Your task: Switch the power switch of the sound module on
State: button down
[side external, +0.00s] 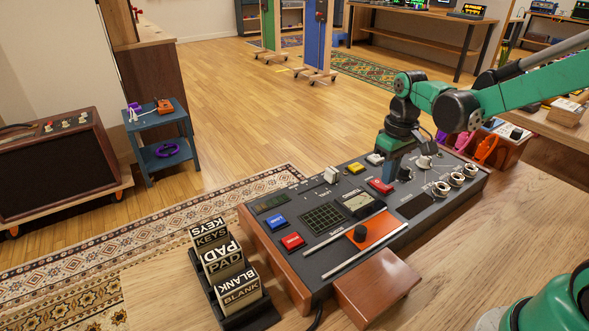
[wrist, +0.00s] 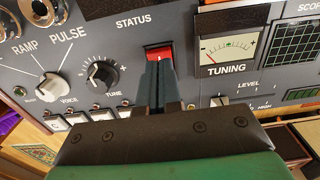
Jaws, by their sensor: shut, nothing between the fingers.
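The sound module (side external: 290,205) is a dark panel with wooden sides on the wooden table; its panel (wrist: 225,92) fills the wrist view. A red switch (wrist: 158,51) sits right of the STATUS label and left of the TUNING meter. It appears to be the red one (side external: 381,186) below my gripper in the side view. My gripper (wrist: 159,66) is shut and empty, its fingertips at the near edge of the red switch and covering part of it. I cannot tell whether they touch. In the side view my gripper (side external: 390,177) points down over the panel. No power label is readable.
A TUNE knob (wrist: 102,73) and a VOICE knob (wrist: 52,86) lie left of the fingers; the TUNING meter (wrist: 231,50) lies right. Labelled blocks (side external: 224,260) stand at the left.

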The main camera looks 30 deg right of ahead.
jog(key=shift+f, duration=0.65)
jog(key=shift+r, duration=3.55)
jog(key=shift+s+a+r, duration=0.15)
jog(key=shift+s+a, duration=0.05)
jog(key=shift+a, duration=0.1)
jog(key=s+a+t, duration=0.5)
jog(key=a+t, duration=0.2)
jog(key=shift+s+a+r, duration=0.2)
jog(key=shift+s+r, duration=0.15)
